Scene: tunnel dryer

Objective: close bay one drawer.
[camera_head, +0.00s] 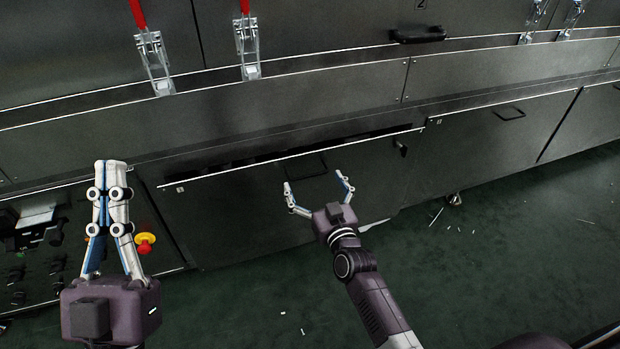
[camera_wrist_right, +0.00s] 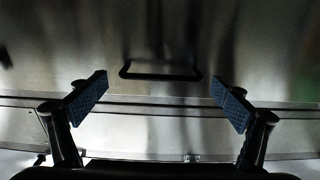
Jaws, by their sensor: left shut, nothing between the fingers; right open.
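The drawer front (camera_head: 235,215) is a dark metal panel in the middle of the head view. Its top edge stands out from the machine body, with a dark gap behind it, so it looks partly open. Its black bar handle (camera_head: 305,170) is near the top centre; the handle (camera_wrist_right: 160,74) also shows in the right wrist view. My right gripper (camera_head: 315,181) is open and empty in front of the panel, fingers spread about the handle's width; whether it touches the panel is unclear. My left gripper (camera_head: 110,165) is shut and empty, left of the drawer.
A neighbouring drawer (camera_head: 490,145) with its own handle is at the right. A control panel (camera_head: 35,240) and a red emergency button (camera_head: 145,243) are at the left. Red-handled clamps (camera_head: 249,50) are above. The green floor (camera_head: 480,280) has small scattered debris.

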